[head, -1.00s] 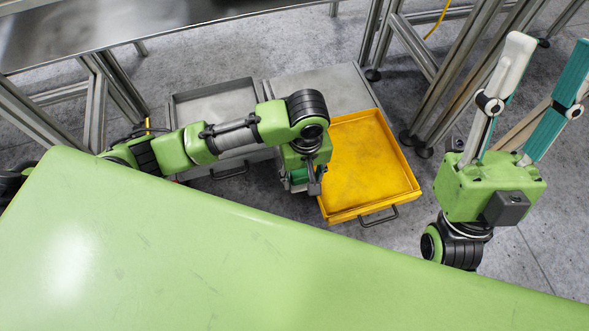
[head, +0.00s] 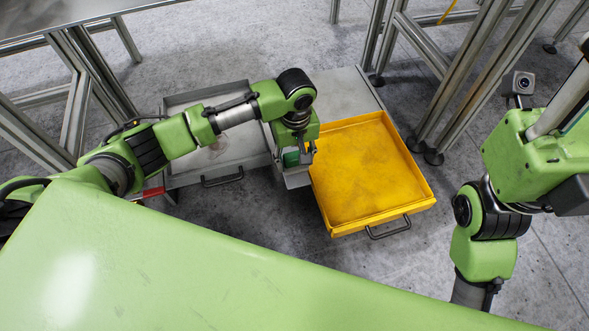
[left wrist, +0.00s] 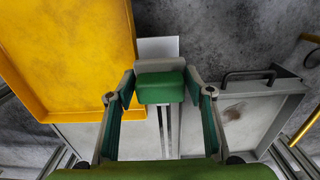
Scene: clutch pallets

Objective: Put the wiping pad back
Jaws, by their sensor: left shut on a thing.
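My left gripper (head: 298,158) reaches down over the gap between the two trays. In the left wrist view (left wrist: 160,88) its fingers are shut on the wiping pad (left wrist: 160,90), a small green block with a grey part along its far side. In the head view the pad is mostly hidden by the gripper; a bit of green shows. A pale grey plate (left wrist: 158,48) lies below and beyond the pad. I cannot tell whether the pad touches anything below. My right gripper (head: 570,100) is at the right edge, its fingertips out of frame.
A yellow tray (head: 421,206) with a front handle is extended right of the left gripper. A grey tray (head: 250,165) with a handle and a faint stain inside is to its left. A green surface (head: 200,270) fills the front. Metal frame legs (head: 440,110) stand behind.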

